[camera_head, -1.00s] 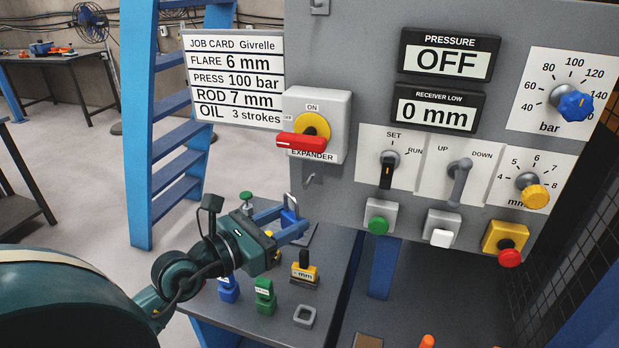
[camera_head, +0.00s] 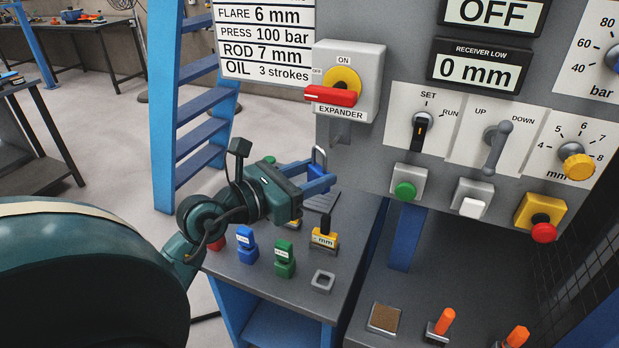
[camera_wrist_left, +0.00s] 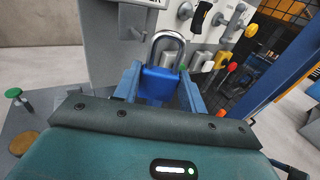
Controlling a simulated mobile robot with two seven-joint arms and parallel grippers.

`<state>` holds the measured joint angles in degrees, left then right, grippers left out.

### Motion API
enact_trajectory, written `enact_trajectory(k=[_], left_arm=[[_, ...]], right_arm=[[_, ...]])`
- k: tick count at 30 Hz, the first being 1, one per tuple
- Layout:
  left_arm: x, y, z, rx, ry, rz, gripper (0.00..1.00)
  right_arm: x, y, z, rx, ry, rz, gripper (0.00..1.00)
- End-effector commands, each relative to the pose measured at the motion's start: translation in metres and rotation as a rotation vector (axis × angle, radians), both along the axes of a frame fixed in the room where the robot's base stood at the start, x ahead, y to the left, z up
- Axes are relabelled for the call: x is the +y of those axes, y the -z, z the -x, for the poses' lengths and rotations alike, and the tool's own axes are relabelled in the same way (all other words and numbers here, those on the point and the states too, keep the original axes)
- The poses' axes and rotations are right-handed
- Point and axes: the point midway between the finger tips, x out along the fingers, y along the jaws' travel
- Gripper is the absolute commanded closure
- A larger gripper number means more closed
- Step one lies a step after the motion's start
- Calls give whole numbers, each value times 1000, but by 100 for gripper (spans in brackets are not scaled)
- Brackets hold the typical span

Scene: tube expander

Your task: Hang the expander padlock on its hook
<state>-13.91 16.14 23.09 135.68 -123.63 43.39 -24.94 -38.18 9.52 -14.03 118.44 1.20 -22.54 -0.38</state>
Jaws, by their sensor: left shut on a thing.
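My left gripper (camera_head: 318,184) is shut on a blue padlock (camera_head: 316,170) with a silver shackle pointing up. The padlock shows clearly in the left wrist view (camera_wrist_left: 160,82), between the two blue fingers, with its shackle upright. A small grey hook (camera_head: 340,134) sits on the panel below the expander switch box (camera_head: 350,62). In the head view the padlock is below and to the left of the hook, apart from it. The hook also shows in the left wrist view (camera_wrist_left: 137,33), to the upper left of the shackle. My right gripper is not in view.
Panel switches and buttons lie right of the hook. A blue ladder (camera_head: 167,120) stands behind.

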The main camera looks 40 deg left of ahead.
Motion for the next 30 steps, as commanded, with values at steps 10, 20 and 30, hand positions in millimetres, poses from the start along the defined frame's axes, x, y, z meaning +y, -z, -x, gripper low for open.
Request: enact_trajectory(k=[10,20,30], left_arm=[[5,2,-21,-2,0,1,79],[9,4,-40,-1,1,-1,79],[14,6,-60,-1,0,0,79]], right_arm=[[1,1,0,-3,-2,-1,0],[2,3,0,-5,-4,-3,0],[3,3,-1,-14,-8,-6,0]])
